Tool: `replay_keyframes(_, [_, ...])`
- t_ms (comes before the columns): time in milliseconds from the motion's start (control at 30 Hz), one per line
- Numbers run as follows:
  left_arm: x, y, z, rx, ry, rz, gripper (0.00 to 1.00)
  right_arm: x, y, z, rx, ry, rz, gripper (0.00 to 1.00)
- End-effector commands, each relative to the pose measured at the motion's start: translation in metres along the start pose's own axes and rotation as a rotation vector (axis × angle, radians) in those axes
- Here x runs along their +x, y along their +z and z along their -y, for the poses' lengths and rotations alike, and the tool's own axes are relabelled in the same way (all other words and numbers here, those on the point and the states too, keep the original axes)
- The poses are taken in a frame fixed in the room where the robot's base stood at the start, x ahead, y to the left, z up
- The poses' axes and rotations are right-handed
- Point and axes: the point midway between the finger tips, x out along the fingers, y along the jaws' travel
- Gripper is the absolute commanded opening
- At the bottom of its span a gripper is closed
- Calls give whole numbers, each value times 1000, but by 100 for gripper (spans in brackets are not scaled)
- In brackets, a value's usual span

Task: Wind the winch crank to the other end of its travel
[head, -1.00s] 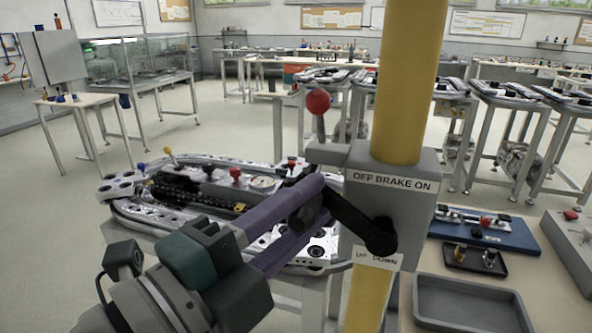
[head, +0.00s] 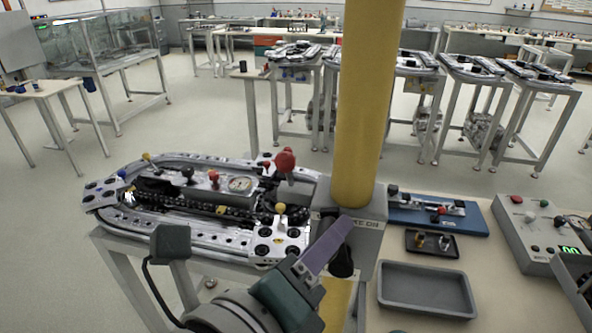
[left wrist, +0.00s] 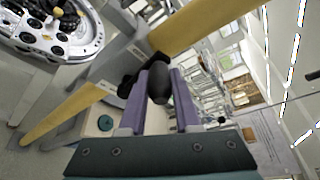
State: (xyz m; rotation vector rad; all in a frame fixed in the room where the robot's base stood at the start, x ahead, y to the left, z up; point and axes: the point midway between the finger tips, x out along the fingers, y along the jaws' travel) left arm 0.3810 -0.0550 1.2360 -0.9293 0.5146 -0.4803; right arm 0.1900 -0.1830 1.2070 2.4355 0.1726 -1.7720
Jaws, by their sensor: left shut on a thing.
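The purple fingers reach up and right across the front of the box. In the left wrist view the crank's black handle (left wrist: 158,88) sits between the purple fingers of my left gripper (left wrist: 160,95), which is shut on it. The crank's hub is mostly hidden. A brake lever with a red ball (head: 285,162) stands at the box's left.
An oval ring track (head: 205,170) on a stand lies left of the post. On the bench at right are a grey tray (head: 425,290), a blue fixture (head: 440,218), a small black holder (head: 432,243) and a grey control box (head: 540,235).

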Motion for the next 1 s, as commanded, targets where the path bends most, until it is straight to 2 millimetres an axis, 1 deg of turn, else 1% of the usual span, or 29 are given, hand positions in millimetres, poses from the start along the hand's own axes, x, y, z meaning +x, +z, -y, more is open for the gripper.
replay_keyframes(33, [1, 0, 9, 12, -9, 0, 0, -4, -1, 0, 1, 0, 0, 37])
replay_keyframes(600, [2, -3, 9, 40, 3, 0, 0, -6, -2, 0, 1, -1, 0, 37])
replay_keyframes(633, [2, -3, 9, 40, 3, 0, 32, -6, -2, 0, 1, -1, 0, 37])
replay_keyframes(800, [2, -3, 7, 40, 7, 0, 52, -6, -2, 0, 1, -1, 0, 37])
replay_keyframes(900, [2, -3, 6, 40, 10, 0, 61, -6, -2, 0, 1, -1, 0, 37])
replay_keyframes(1000, [2, -3, 5, 40, 12, 0, 61, -6, -2, 0, 1, -1, 0, 37])
